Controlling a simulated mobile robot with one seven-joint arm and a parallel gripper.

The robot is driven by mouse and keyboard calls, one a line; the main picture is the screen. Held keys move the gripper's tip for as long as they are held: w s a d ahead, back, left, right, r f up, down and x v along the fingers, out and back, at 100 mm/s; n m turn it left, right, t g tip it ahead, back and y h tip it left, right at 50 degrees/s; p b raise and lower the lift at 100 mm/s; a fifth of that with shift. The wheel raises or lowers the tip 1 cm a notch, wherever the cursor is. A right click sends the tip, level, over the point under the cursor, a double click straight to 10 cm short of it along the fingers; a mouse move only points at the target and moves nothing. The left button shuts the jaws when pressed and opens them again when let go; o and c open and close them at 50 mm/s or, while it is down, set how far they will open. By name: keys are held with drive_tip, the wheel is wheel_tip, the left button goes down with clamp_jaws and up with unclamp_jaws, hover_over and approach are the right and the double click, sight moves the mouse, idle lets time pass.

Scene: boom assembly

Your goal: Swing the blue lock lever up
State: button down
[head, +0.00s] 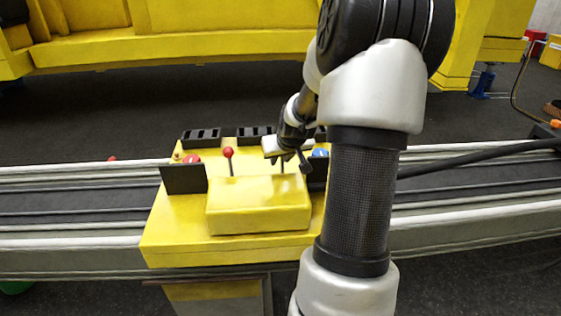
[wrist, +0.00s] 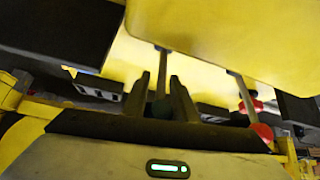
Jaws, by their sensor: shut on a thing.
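A yellow console (head: 160,238) straddles the rail, with a raised yellow box (head: 258,218) on it. My gripper (head: 286,160) is over the box's back right part. In the wrist view my gripper's fingers (wrist: 160,85) are shut on a lever (wrist: 163,62) with a dark, bluish-green ball knob; shadow makes its exact colour hard to tell. Its thin rod meets the yellow box. A second lever with a red ball knob (head: 228,152) stands upright to the left; its knob also shows in the wrist view (wrist: 262,131). A blue round part (head: 320,153) shows right of my gripper.
Black upright plates flank the box, the left one (head: 184,179) clear in view. A red round part (head: 191,158) is behind it. Black slotted blocks (head: 201,138) line the console's back edge. My arm hides the console's right side. A yellow machine (head: 190,42) stands behind.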

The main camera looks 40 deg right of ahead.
drive_tip(key=c, duration=1.5)
unclamp_jaws()
drive_tip(key=shift+s, duration=0.1)
drive_tip(key=shift+c, duration=0.2)
drive_tip(key=p+v, duration=0.8)
drive_tip(key=v, duration=0.9)
drive_tip(key=shift+r, duration=0.2)
drive_tip(key=shift+s+a, duration=0.1)
